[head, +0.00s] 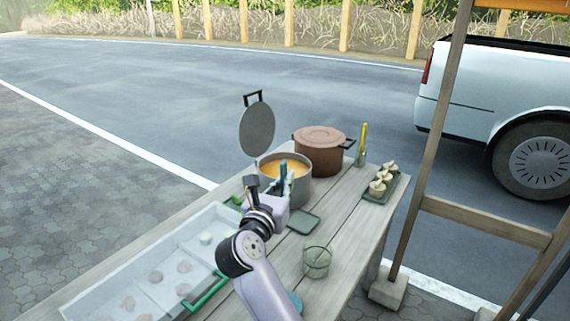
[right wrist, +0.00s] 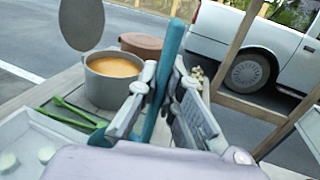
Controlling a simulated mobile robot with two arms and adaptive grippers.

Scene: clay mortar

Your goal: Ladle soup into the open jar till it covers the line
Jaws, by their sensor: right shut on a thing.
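The soup pot (head: 298,190) is a grey pot with its round lid (head: 257,128) raised at the back left. Orange soup (head: 270,168) shows inside, also in the right wrist view (right wrist: 114,66). My right gripper (head: 283,186) is in front of the pot, shut on the teal handle of the ladle (right wrist: 170,60). The handle stands nearly upright between the fingers. The open glass jar (head: 316,262) stands upright on the table, nearer and right of my arm. Its line is too small to make out.
A brown lidded pot (head: 319,158) stands behind the soup pot. A dark tray (head: 374,198) of pale pieces is at the right edge. A sectioned white tray (head: 150,262) lies left, with green tongs (right wrist: 75,112) by it. A wooden post (head: 432,150) rises beyond the table.

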